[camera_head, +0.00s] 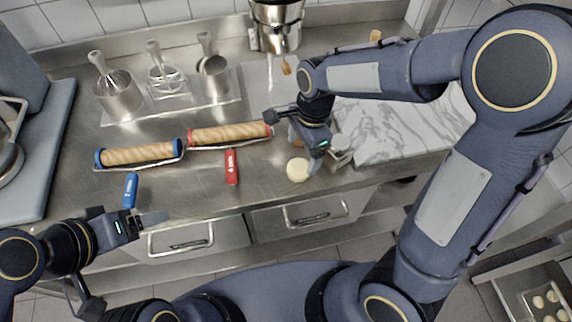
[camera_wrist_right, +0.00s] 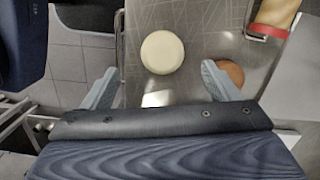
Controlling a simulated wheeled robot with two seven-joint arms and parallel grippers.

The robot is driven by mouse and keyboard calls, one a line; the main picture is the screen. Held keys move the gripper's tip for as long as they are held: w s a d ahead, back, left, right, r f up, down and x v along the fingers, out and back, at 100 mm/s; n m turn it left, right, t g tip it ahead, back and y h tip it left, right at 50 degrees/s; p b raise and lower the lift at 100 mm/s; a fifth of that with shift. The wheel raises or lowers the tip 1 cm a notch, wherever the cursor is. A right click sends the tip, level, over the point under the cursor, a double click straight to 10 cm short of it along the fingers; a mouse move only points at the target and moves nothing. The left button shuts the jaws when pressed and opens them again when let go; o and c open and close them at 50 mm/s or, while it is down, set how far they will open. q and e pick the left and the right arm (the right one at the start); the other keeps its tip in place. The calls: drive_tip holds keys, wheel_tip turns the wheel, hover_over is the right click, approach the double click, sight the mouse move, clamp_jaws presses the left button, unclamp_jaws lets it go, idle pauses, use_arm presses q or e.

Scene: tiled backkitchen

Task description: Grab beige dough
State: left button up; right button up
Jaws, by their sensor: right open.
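The beige dough (camera_head: 298,169) is a small pale round piece lying on the steel counter near its front edge. In the right wrist view the dough (camera_wrist_right: 162,52) lies just beyond the fingertips, roughly centred between them, with nothing touching it. My right gripper (camera_wrist_right: 162,82) is open and empty; in the head view it (camera_head: 314,168) is beside the dough, on its right. A brown round piece (camera_wrist_right: 231,73) is partly hidden behind the right finger in the wrist view. My left gripper (camera_head: 150,218) is at the counter's front edge at left; its jaw opening is unclear.
Two rollers, with a blue handle (camera_head: 130,190) and a red handle (camera_head: 231,167), lie left of the dough. Metal utensil pots (camera_head: 118,98) stand behind. A marble slab (camera_head: 390,125) is at right. Drawers (camera_head: 195,237) are below the front edge.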

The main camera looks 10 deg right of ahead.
sight(297, 172)
drive_tip(key=f, duration=0.5)
drive_tip(key=f+p, duration=0.1)
drive_tip(key=f, duration=0.1)
drive_tip(key=shift+w+a+f, duration=0.1)
drive_tip(key=shift+a+f, duration=0.1)
drive_tip(key=shift+a, duration=0.05)
drive_tip(key=c, duration=1.1)
drive_tip(key=shift+r, duration=0.1)
